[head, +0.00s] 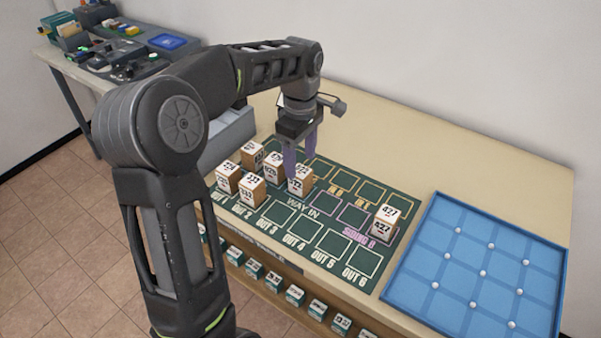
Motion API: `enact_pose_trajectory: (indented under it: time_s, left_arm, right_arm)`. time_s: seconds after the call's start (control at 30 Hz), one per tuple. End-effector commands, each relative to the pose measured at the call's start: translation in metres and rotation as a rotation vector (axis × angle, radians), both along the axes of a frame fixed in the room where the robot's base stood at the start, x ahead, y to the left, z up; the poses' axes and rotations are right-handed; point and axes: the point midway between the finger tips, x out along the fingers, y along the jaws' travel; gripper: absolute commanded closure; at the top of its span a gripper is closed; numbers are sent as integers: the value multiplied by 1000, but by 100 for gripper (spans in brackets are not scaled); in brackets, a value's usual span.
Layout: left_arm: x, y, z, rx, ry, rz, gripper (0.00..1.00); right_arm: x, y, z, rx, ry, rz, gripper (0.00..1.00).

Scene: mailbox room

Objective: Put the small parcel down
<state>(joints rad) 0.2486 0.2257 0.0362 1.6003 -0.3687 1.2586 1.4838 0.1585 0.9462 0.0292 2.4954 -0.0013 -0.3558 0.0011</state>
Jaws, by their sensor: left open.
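Small brown parcels with white numbered labels stand on a dark green marked mat (349,252). My left gripper (300,164) points down with open purple fingers at one parcel (300,180) near the middle of the mat. One finger is at its left edge and the other behind it; I cannot tell whether they touch it. The parcel appears to rest on the mat. Several more parcels, such as this one (252,191), stand close together to the left. A parcel marked 427 (384,226) stands alone at the right, by "SIDING B". My right gripper is not in view.
A blue tray (430,293) with grid lines and several white balls lies right of the mat. Empty outlined squares lie along the front and back of the mat. Small labelled blocks (318,307) line the table front. A side table (62,58) with equipment stands back left.

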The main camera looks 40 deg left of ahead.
Motion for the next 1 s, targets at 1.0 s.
enact_pose_trajectory:
  time_s: [1.0]
  left_arm:
    - [0,0,49,-1,1,-1,38]
  right_arm:
    - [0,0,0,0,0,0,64]
